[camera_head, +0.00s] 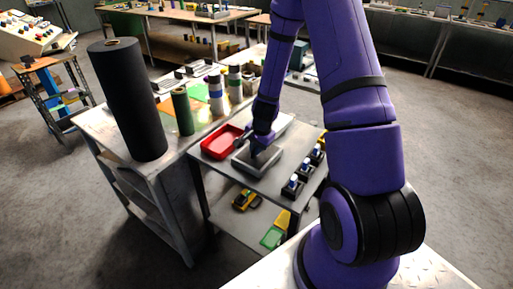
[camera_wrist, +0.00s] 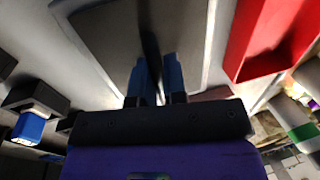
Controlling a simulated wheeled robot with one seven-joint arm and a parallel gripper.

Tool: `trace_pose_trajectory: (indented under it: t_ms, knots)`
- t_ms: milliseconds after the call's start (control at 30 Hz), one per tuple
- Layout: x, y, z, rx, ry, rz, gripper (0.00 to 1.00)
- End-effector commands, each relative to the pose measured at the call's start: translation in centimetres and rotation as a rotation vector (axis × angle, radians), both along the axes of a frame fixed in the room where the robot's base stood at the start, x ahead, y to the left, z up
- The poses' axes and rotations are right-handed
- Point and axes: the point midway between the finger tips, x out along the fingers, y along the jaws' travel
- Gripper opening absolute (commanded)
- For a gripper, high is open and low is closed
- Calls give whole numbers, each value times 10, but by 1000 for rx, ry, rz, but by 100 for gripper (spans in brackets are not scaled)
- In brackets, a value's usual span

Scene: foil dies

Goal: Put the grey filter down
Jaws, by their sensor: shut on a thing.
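My gripper (camera_head: 262,143) is low over a shallow grey tray (camera_head: 240,164) on the grey cart. In the wrist view its two blue fingertips (camera_wrist: 158,78) are close together around a thin dark piece (camera_wrist: 151,45). I take this piece to be the grey filter, seen nearly edge-on. In the head view the gripper and arm hide the filter. The tray's dark floor and pale rim (camera_wrist: 203,40) lie beyond the fingers in the wrist view. I cannot tell whether the filter touches the tray floor.
A red tray (camera_head: 222,142) stands close beside the grey one, and also shows in the wrist view (camera_wrist: 262,45). Several dark holders with blue-and-white pieces (camera_head: 293,186) line the cart's right edge. A tall black roll (camera_head: 125,100) and smaller rolls stand on the left bench.

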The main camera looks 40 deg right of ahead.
Motion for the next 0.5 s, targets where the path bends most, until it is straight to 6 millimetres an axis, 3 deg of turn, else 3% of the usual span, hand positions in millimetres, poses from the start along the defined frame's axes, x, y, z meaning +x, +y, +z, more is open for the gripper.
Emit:
trace_pose_trajectory:
  t_ms: [200,233,333,500]
  knots:
    - [0,0,-2,0,0,0,0]
    - [0,0,-2,0,0,0,15]
    - [0,0,-2,0,0,0,38]
    - [0,0,-2,0,0,0,38]
